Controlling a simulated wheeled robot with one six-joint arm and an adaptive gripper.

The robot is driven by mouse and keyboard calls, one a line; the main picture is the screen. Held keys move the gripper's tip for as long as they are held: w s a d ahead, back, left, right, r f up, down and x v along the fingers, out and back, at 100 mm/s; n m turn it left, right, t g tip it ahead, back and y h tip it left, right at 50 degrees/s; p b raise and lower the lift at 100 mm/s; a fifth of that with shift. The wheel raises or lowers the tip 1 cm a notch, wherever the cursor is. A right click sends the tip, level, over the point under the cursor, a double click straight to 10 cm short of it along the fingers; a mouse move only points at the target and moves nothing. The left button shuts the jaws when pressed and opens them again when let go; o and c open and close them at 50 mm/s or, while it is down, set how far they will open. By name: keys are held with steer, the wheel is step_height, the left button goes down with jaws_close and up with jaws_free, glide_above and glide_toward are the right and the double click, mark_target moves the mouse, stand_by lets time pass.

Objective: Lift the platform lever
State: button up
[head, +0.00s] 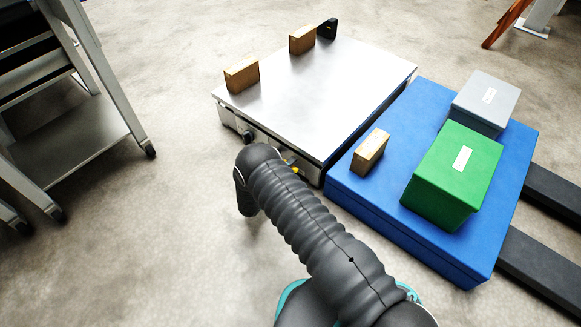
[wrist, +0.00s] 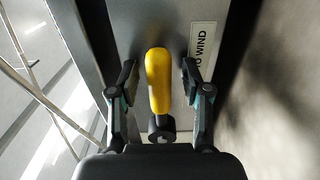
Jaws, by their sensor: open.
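The lever has a yellow rounded handle (wrist: 159,62) on a dark stem, set against the grey panel of a machine with a label reading "WIND" at its right. My gripper (wrist: 158,82) is open, with one finger on each side of the yellow handle and a visible gap on both sides. In the head view, a small yellow bit (head: 296,170) shows at the front side of the metal-topped platform (head: 330,85), just past my arm. My arm hides the rest of the lever and my gripper there.
Wooden blocks (head: 242,74) stand on the metal top. To the right, a blue platform (head: 350,190) carries a green box (head: 455,175), a grey box (head: 485,100) and a wooden block (head: 370,152). A wheeled metal rack (head: 85,135) stands at left. The floor between is clear.

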jaws_close()
